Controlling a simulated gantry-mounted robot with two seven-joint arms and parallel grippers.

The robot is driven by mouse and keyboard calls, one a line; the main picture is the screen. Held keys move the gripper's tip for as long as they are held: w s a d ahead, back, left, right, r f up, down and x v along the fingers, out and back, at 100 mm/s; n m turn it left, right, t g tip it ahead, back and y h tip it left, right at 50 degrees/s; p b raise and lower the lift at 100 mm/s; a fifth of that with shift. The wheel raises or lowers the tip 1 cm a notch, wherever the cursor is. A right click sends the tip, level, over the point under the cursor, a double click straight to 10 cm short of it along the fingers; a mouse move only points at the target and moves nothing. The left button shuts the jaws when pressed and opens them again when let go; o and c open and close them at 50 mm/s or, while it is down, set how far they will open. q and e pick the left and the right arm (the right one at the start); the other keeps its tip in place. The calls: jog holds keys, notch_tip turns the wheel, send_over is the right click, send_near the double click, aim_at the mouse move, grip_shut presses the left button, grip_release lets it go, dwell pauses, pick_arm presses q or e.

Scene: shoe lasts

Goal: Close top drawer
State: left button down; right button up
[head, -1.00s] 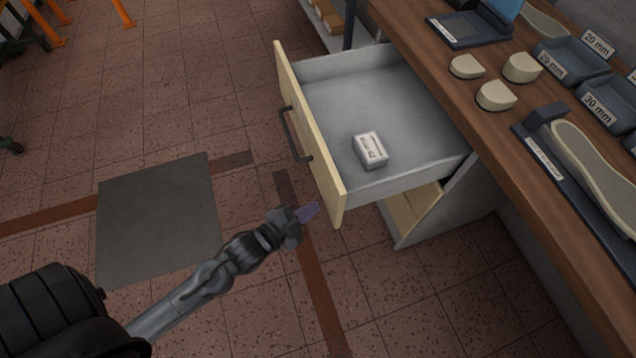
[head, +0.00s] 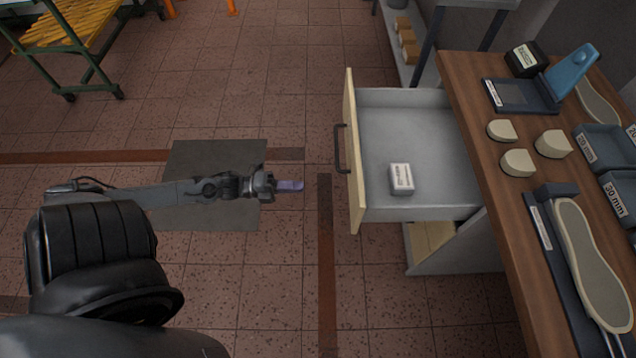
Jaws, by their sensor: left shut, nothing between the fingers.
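The top drawer (head: 420,211) is pulled out to the left from under the wooden workbench. Its pale front panel (head: 355,185) carries a dark bar handle (head: 338,149) on the left face. A small white labelled box (head: 402,179) lies inside the drawer. My left gripper (head: 291,186) is shut and empty, with purple fingertips pointing right. It is left of the front panel and slightly below the handle in the picture, with a gap between them. My right gripper is not in view.
The workbench (head: 497,208) on the right holds several cream heel pieces, a shoe last (head: 592,262) and labelled bins (head: 602,147). An open lower compartment (head: 430,240) sits below the drawer. A green cart (head: 85,45) stands at the back left. The floor before the drawer is clear.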

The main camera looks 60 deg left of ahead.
pick_arm(q)
jog(key=b, duration=0.4)
send_near(352, 188)
jog(key=x, duration=0.5)
jog(key=shift+w+d+r, duration=0.1)
jog(key=shift+w+d, duration=0.05)
jog(key=shift+d, duration=0.05)
jog(key=shift+w+d, duration=0.35)
jog(key=shift+w, duration=0.2)
jog(key=shift+w, duration=0.1)
